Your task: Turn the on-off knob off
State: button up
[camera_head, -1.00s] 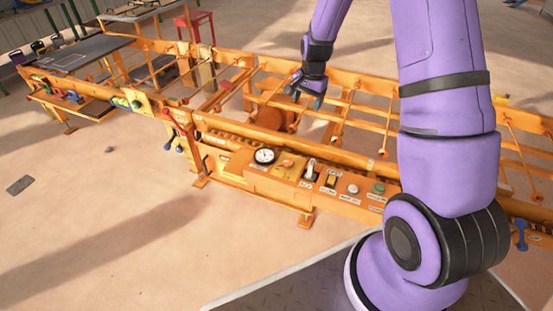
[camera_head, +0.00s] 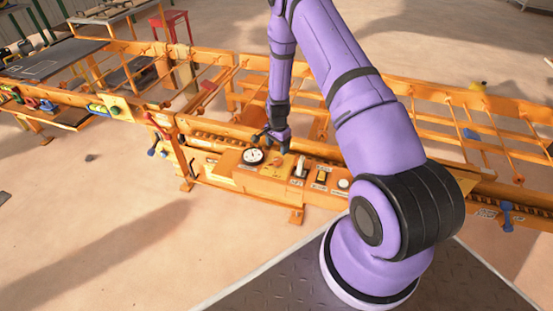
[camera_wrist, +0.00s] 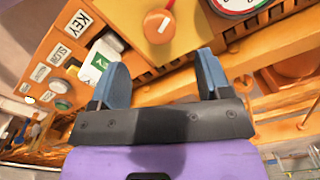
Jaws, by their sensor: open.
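A round orange knob (camera_wrist: 159,27) with a white and red pointer mark sits on the orange control panel, at the top middle of the wrist view. In the head view the knob (camera_head: 277,160) is just below my gripper (camera_head: 277,142). I take it as the on-off knob, as no on-off label is readable. In the wrist view my gripper (camera_wrist: 162,65) is open, with its blue fingers apart and the knob ahead of the gap between them. Nothing is held, and the fingers appear apart from the knob.
A dial gauge (camera_head: 253,156) is left of the knob. A white switch (camera_head: 301,167), a yellow switch (camera_head: 321,175) and a white button (camera_head: 343,183) lie to its right. A "KEY" label (camera_wrist: 80,22) shows in the wrist view. Orange rails run behind the panel.

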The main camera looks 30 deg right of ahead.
aim_at(278, 160)
notch_tip(278, 160, down, 8)
jog(key=shift+r, duration=0.15)
dwell(0.3)
jog(key=c, duration=0.9)
jog(key=shift+n, duration=0.3)
jog(key=n, duration=1.3)
jog(key=shift+n, duration=0.3)
